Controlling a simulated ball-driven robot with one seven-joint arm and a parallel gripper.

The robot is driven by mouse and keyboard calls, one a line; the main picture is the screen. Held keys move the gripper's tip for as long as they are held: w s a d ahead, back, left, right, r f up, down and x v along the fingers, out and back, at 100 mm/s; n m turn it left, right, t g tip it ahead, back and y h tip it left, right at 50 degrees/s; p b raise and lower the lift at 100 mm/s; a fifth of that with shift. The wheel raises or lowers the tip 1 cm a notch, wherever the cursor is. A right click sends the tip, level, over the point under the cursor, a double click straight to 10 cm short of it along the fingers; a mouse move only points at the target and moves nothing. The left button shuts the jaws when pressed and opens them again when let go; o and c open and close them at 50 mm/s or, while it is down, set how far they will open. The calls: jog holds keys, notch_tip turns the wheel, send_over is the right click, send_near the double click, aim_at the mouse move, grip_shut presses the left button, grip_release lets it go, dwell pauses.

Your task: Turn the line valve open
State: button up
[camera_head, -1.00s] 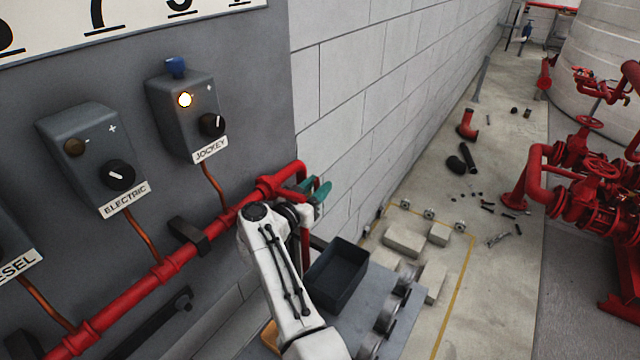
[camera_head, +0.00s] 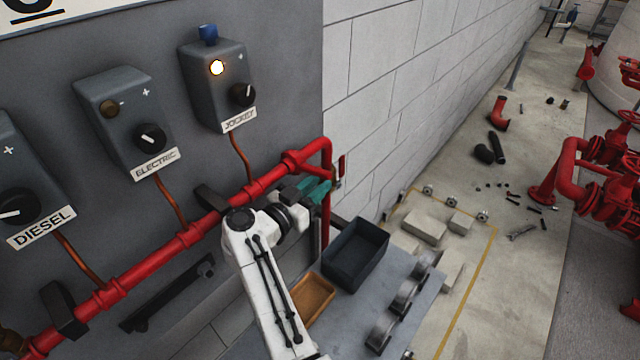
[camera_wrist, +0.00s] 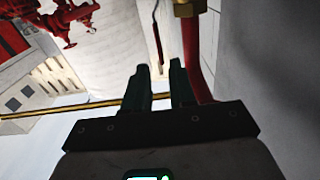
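A small red lever (camera_head: 341,165), which looks like the line valve's handle, stands upright at the pipe end on the panel's right edge. The red pipe (camera_head: 265,184) runs along the panel to this corner and bends down. My gripper (camera_head: 327,190), with teal fingers, is just below and left of the lever, close to the pipe. In the wrist view the fingers (camera_wrist: 160,82) are apart, with nothing clearly held between them. A brass fitting (camera_wrist: 187,8) and red pipe show beyond the right finger. Whether a finger touches the pipe I cannot tell.
Pump control boxes marked DIESEL (camera_head: 30,195), ELECTRIC (camera_head: 125,120) and JOCKEY (camera_head: 215,85) hang above the pipe. The block wall (camera_head: 420,70) is close behind the gripper.

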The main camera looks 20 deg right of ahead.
jog(key=shift+t+h, duration=0.3)
jog(key=b+v, duration=0.5)
jog(key=f+b+v, duration=0.1)
jog(key=b+v, duration=0.1)
jog(key=v, duration=0.1)
jog(key=shift+f, duration=0.15)
grip_shut()
send_near(340, 168)
jog(key=x, duration=0.6)
jog(key=shift+w+d+p, duration=0.2)
jog(key=shift+d+p, duration=0.1)
jog(key=shift+p, duration=0.05)
